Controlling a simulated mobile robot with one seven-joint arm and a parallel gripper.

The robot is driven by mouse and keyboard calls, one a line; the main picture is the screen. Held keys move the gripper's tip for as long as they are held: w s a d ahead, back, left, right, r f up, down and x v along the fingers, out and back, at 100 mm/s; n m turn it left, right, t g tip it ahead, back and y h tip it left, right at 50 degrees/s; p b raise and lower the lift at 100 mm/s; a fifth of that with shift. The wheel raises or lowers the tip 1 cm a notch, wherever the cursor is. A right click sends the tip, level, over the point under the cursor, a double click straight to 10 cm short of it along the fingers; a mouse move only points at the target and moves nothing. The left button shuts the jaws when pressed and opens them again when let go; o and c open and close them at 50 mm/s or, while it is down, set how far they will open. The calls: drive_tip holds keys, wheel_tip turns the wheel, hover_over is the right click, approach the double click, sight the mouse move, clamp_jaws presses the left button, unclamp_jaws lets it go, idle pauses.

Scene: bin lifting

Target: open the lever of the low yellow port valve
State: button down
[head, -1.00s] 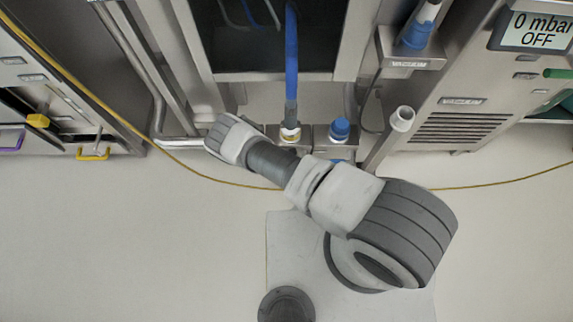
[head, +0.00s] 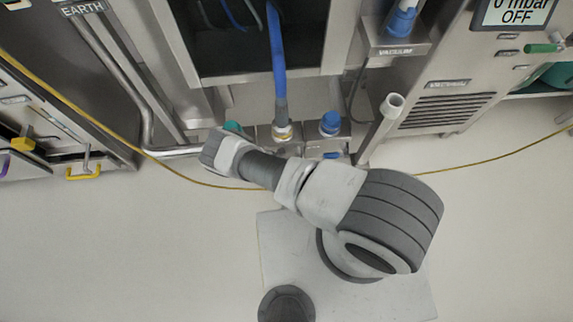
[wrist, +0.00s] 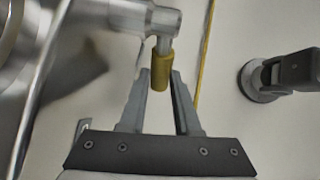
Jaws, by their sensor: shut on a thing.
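The yellow-sleeved lever (wrist: 162,77) hangs from a metal valve body (wrist: 140,16) at the top of the wrist view. My gripper (wrist: 161,75) has its two grey fingers on either side of the yellow sleeve and is shut on it. The sleeve points down between the fingertips, slightly tilted. In the head view my gripper and this lever are hidden beyond the end of my arm, which reaches left toward the cabinet's foot.
A yellow hose (head: 214,187) runs low across the front of the cabinets. A blue hose (head: 279,70) drops to a port at the center. Yellow handles (head: 83,175) sit at the far left. A grey pipe (wrist: 38,85) runs close on the wrist view's left. Open floor (head: 120,250) lies in front.

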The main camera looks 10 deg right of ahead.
drive_tip(key=c, duration=0.6)
unclamp_jaws()
drive_tip(key=shift+d, duration=0.15)
drive_tip(key=p+v, duration=0.5)
drive_tip(key=v, duration=1.2)
drive_tip(key=shift+r+p, duration=0.2)
drive_tip(key=shift+p, duration=0.15)
